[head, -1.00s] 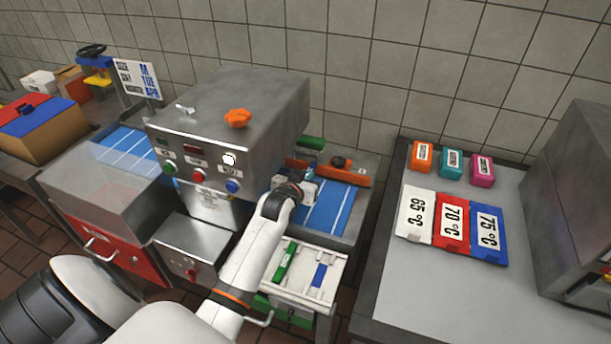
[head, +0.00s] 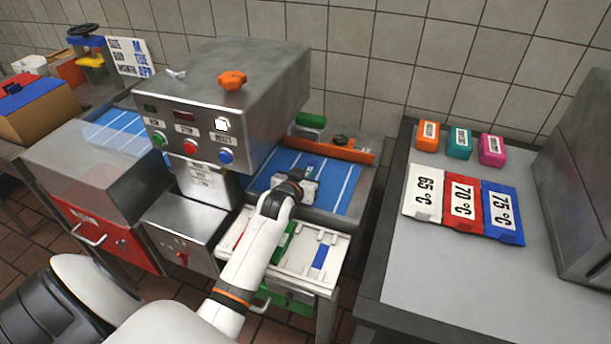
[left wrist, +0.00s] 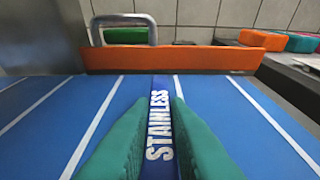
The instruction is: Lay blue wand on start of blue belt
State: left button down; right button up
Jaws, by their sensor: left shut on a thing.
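The blue wand (left wrist: 160,122), marked STAINLESS, lies between the green fingers of my left gripper (left wrist: 160,140) in the left wrist view. That gripper (head: 306,190) is shut on the wand over the blue belt (head: 340,185) in the head view, at the belt's right part. The wand points along the belt's white stripes toward an orange bar (left wrist: 190,60). I cannot tell whether it touches the belt (left wrist: 45,110). My gripper hides most of the wand in the head view. My right gripper is not in view.
A steel machine (head: 225,80) with buttons stands left of the gripper. A white tray (head: 300,277) with coloured strips is in front of the belt. A grey table (head: 430,280) with coloured temperature cards is at the right.

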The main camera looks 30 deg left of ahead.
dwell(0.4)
pick_arm(q)
jog(key=c, duration=1.3)
grip_release()
jog(key=v, duration=1.2)
jog(key=shift+s+f, duration=0.1)
